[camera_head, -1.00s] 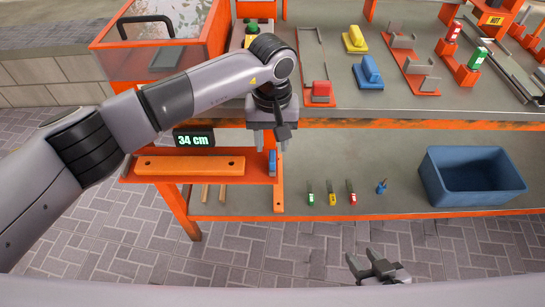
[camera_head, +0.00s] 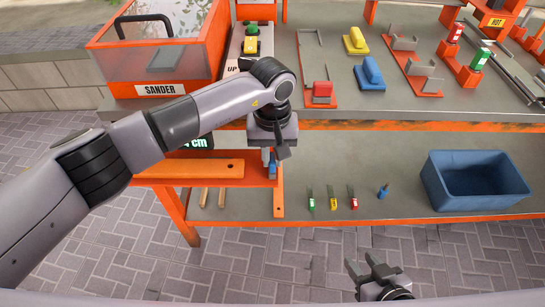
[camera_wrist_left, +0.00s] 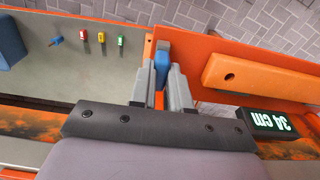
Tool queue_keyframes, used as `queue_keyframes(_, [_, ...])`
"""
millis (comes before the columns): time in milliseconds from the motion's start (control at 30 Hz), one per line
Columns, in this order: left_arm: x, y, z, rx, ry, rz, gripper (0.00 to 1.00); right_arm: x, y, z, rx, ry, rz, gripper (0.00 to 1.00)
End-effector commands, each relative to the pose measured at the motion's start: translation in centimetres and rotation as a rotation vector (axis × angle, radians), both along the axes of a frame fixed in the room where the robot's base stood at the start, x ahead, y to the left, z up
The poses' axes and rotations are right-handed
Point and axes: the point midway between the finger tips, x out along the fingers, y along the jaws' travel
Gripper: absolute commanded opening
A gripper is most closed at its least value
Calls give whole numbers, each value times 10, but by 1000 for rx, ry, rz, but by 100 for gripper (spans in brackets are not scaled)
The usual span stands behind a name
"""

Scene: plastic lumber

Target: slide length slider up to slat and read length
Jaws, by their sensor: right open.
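The orange slat (camera_head: 190,168) lies on the orange measuring bench at left, and it also shows in the wrist view (camera_wrist_left: 265,82). The blue length slider (camera_head: 271,170) stands on the bench to the right of the slat, with a gap between them. My left gripper (camera_head: 266,160) points down at the slider. In the wrist view its fingers (camera_wrist_left: 161,85) are apart, with the slider (camera_wrist_left: 162,62) in line with the gap; whether they touch it I cannot tell. The length display (camera_wrist_left: 272,122) reads 34 cm; my arm partly hides it in the head view. My right gripper (camera_head: 368,270) is open and empty.
A blue bin (camera_head: 475,182) and several small coloured tools stand on the lower shelf to the right. The upper shelf has jigs and a sander box (camera_head: 160,60). Floor shows in front of the bench.

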Motion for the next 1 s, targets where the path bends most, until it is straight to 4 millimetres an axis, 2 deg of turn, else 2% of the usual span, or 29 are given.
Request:
queue_keyframes(300, [0, 1, 0, 0, 0, 0, 0, 0, -1, 0, -2, 0, -2, 43])
queue_keyframes(1000, [1, 23, 1, 1, -2, 2, 0, 1, 1, 5, 5, 0, -8, 43])
